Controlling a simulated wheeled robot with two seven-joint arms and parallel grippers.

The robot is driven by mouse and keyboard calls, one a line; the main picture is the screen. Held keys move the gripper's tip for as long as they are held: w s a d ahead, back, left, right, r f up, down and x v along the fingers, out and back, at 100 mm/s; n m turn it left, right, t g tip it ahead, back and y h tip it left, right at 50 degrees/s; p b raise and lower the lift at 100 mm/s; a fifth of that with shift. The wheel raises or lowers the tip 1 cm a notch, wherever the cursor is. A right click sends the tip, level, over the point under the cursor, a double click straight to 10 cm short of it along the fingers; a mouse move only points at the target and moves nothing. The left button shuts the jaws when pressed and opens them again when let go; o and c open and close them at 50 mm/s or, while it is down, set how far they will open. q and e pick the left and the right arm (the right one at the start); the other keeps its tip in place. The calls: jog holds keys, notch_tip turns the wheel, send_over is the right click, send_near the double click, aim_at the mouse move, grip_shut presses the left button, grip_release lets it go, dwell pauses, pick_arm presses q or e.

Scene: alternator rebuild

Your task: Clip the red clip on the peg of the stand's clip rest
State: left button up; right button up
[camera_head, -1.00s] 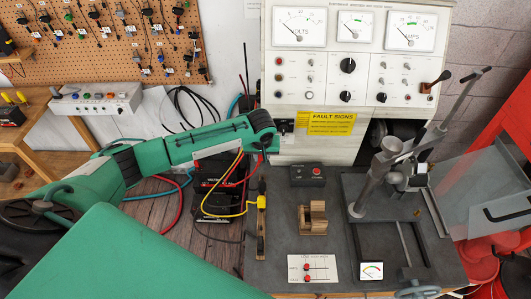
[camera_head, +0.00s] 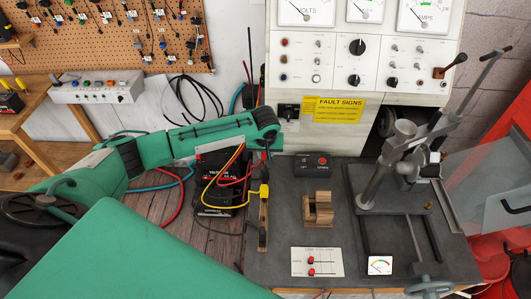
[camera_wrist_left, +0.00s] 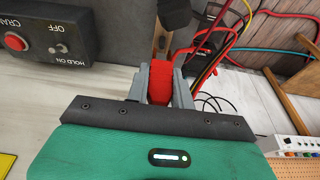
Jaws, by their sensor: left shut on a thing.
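My left gripper (camera_wrist_left: 160,88) is shut on the red clip (camera_wrist_left: 160,80), which shows as a red block between the grey fingers in the left wrist view. In the head view, my left arm's green end link hides most of the gripper and the red clip. A narrow upright brown stand (camera_head: 262,228) is just below and in front of the arm's end, with a yellow clip (camera_head: 264,190) on it. In the left wrist view, a brown strip (camera_wrist_left: 160,42) lies just beyond the red clip. I cannot make out the peg or whether the clip touches it. My right gripper is not in view.
A black battery (camera_head: 216,180) with red and yellow cables stands left of the stand. A black switch box (camera_head: 311,165), a wooden block (camera_head: 318,209) and a white slider card (camera_head: 317,262) lie to the right. The metal test rig (camera_head: 385,185) is farther right.

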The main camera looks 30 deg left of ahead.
pick_arm(q)
jog(key=shift+f, duration=0.2)
jog(key=shift+f+b, duration=0.3)
jog(key=shift+f, duration=0.7)
jog(key=o, duration=0.8)
notch_tip(320, 180, up, 9)
jog(key=p, duration=0.9)
jog(key=shift+f, duration=0.25)
